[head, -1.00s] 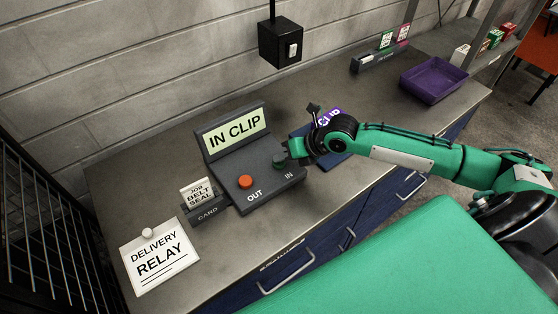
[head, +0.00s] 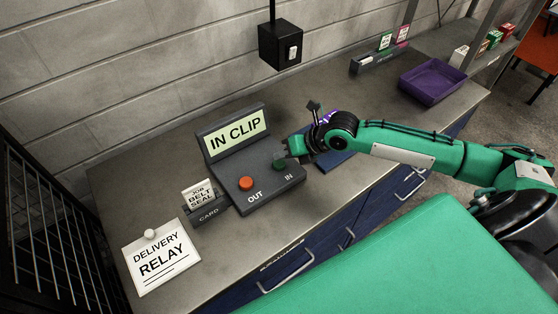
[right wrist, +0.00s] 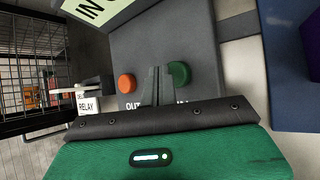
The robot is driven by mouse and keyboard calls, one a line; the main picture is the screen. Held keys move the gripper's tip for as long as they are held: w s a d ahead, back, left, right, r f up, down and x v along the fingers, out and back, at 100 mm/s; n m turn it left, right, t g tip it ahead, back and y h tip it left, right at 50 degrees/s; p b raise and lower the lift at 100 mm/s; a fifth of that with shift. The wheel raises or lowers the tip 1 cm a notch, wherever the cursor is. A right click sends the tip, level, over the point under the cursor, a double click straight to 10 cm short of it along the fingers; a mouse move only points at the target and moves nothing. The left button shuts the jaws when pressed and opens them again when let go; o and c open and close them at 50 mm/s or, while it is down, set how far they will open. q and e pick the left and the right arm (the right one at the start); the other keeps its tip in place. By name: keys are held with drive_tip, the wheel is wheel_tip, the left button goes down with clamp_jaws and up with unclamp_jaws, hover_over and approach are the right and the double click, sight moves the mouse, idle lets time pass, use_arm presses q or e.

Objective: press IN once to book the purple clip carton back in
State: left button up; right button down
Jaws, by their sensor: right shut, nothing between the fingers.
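The dark grey console (head: 222,186) stands on the counter, and its screen (head: 236,134) reads "IN CLIP". The green button (head: 279,164) is beside the IN label, and the orange-red button (head: 246,183) is by OUT. My right gripper (head: 288,150) is shut and empty, just above and beside the green button. In the right wrist view, its fingertips (right wrist: 157,73) show between the green button (right wrist: 179,73) and the orange-red button (right wrist: 127,84). A purple carton (head: 329,116) with a pale label is mostly hidden behind my right wrist. My left gripper is out of view.
A card reading "JOB BELT SEAL" (head: 199,192) stands in the card slot. A "DELIVERY RELAY" sign (head: 162,262) lies at the counter's left front. A blue pad (head: 338,160) lies right of the console. An empty purple tray (head: 432,98) is farther right.

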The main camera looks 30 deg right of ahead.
sight(284, 164)
wheel_tip(284, 164, up, 5)
drive_tip(key=p, duration=0.4)
idle(1.0)
